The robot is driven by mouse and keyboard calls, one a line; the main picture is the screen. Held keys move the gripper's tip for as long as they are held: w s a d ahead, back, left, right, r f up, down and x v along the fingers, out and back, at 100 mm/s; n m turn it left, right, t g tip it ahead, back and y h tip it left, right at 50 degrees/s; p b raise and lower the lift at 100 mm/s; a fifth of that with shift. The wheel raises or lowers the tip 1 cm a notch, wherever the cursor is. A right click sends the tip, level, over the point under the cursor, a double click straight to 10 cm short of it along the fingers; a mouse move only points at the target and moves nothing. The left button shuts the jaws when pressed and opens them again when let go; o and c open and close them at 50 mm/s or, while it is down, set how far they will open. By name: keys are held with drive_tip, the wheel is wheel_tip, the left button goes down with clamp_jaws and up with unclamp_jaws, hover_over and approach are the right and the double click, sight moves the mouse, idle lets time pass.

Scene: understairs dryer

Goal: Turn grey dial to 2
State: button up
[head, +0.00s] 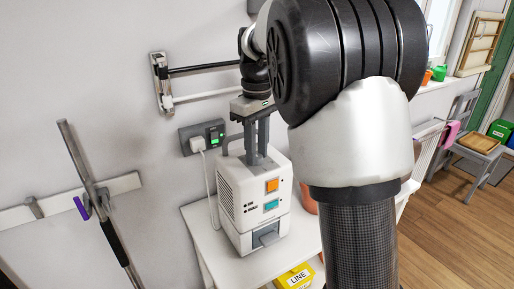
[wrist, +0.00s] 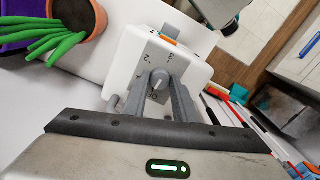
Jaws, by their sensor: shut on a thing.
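The white dehumidifier-like box (head: 252,205) stands upright on a white surface, with an orange and a teal button on its front. The grey dial (wrist: 159,79) is on its top, with a pale pointer line. Printed marks "2" and "3" show beyond it in the wrist view and "OFF" on the near side. Which mark the pointer meets is too small to tell. My gripper (head: 257,150) points down onto the box top. In the wrist view my gripper (wrist: 157,93) has its fingers on both sides of the dial, shut on it. The head view hides the dial.
A wall socket (head: 202,137) with a plug and cord is left of the box. A terracotta pot (wrist: 80,14) with a green plant stands close by. A yellow box (head: 295,276) sits below the white shelf (head: 207,250). A wall rail (head: 205,97) is behind.

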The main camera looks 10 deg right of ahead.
drive_tip(key=m+p, duration=0.2)
drive_tip(key=m, duration=0.1)
drive_tip(key=shift+r+p, duration=0.25)
drive_tip(key=shift+p, duration=0.05)
drive_tip(key=m+p, duration=0.2)
drive_tip(key=m, duration=0.1)
drive_tip(key=shift+m+p, duration=0.3)
drive_tip(key=m+p, duration=0.3)
drive_tip(key=m, duration=0.3)
drive_tip(key=shift+m+p, duration=0.3)
drive_tip(key=shift+p, duration=0.1)
drive_tip(key=m+p, duration=0.2)
drive_tip(key=m, duration=0.3)
drive_tip(key=shift+p, duration=0.4)
drive_tip(key=shift+f+m+p, duration=0.15)
drive_tip(key=shift+m+p, duration=0.9)
drive_tip(key=shift+m, duration=1.25)
drive_tip(key=o, duration=1.1)
